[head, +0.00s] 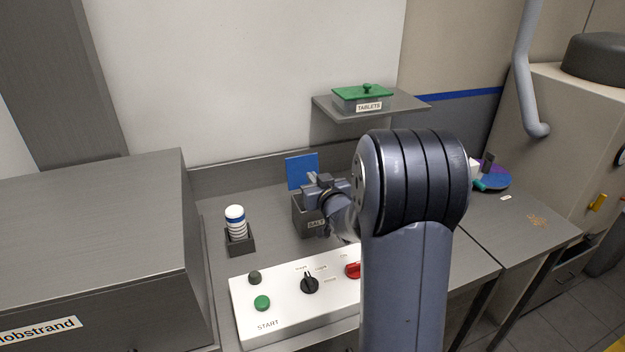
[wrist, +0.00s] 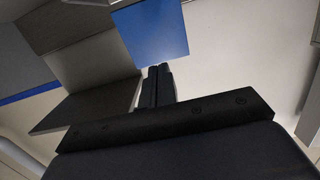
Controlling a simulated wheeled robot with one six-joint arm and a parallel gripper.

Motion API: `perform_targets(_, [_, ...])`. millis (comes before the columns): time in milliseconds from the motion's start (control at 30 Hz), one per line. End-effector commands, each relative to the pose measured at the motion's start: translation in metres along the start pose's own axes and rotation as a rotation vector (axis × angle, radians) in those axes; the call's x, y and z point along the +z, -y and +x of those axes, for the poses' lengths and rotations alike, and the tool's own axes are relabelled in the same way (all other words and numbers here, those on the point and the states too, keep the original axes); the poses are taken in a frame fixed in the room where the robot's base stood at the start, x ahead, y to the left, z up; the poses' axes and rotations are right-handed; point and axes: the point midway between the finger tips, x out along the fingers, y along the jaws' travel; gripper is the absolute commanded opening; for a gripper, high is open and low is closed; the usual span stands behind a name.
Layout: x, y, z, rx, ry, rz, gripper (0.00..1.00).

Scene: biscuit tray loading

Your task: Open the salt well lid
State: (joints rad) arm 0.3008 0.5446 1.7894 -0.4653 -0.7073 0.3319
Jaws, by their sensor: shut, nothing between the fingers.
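The salt well (head: 303,222) is a dark grey box labelled SALT on the counter in the head view, partly hidden by my arm. Its blue lid (head: 301,170) stands upright at the back of the box, so the lid is raised. The blue lid also shows at the top of the wrist view (wrist: 153,32). My gripper (head: 312,182) is at the lid's right side in the head view, above the box. In the wrist view its two fingers (wrist: 158,72) are together and empty, their tips at the lid's lower edge. I cannot tell whether they touch the lid.
A white control panel (head: 260,322) with knobs and a START button lies in front. A holder with a white-and-blue stack (head: 236,222) stands left. A green-lidded tablets box (head: 362,96) sits on a wall shelf (head: 412,103). A large grey cabinet (head: 90,230) fills the left.

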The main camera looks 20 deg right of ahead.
Motion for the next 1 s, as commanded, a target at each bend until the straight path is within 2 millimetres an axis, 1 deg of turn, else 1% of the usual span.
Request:
perform_targets(300, [-0.005, -0.001, -0.048, 0.003, -0.004, -0.001, 0.0])
perform_targets(500, [-0.007, -0.001, -0.067, 0.002, -0.003, 0.0, 0.0])
perform_targets(667, [-0.007, -0.001, -0.071, 0.001, -0.002, 0.0, 0.0])
perform_targets(1000, [-0.007, -0.001, -0.07, 0.001, -0.002, 0.0, 0.0])
